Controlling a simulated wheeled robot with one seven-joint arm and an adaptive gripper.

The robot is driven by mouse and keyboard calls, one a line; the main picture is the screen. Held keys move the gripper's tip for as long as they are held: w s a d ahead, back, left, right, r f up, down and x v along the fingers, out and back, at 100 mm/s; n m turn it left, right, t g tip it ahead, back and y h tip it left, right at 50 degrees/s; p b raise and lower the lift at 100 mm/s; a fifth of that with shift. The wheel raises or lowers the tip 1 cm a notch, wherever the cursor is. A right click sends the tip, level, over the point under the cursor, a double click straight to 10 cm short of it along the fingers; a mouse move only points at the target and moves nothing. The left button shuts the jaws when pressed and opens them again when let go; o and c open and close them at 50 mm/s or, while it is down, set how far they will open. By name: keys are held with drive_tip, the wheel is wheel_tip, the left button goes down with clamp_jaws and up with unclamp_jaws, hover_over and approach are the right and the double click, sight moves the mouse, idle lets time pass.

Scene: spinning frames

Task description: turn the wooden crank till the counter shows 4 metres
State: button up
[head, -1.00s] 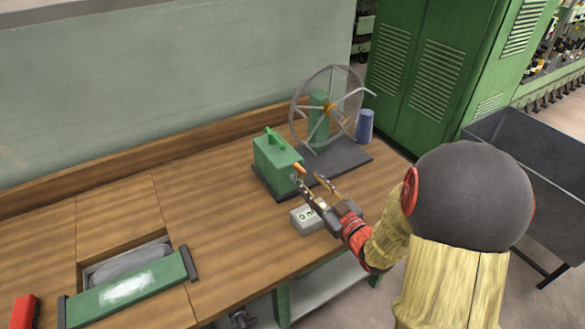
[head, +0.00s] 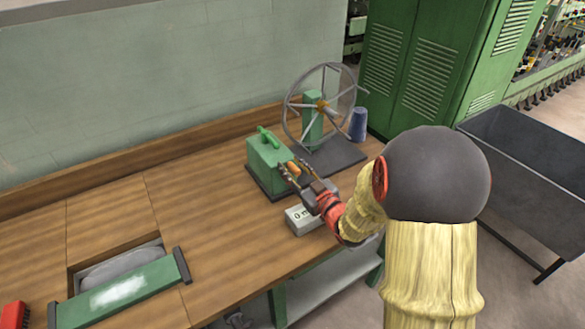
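The wooden crank handle (head: 293,168) is a small orange-brown grip on the front of a green box (head: 265,160) with a green top handle. The counter (head: 300,220) is a pale grey box on the bench in front of it; its display reads 0 m, partly covered by my gripper. My gripper (head: 295,171) is at the crank, its fingers apart on either side of the wooden handle. I cannot tell whether either finger touches it. The spoked reel (head: 322,105) stands behind on a dark base plate.
A blue cone-shaped spool (head: 358,125) stands right of the reel. The wooden bench (head: 190,195) is clear to the left, up to a green-framed recess (head: 125,286) and a red brush (head: 14,315). A grey bin (head: 530,180) and green cabinet (head: 425,65) stand right.

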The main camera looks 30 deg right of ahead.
drive_tip(key=shift+c, duration=1.2)
clamp_jaws()
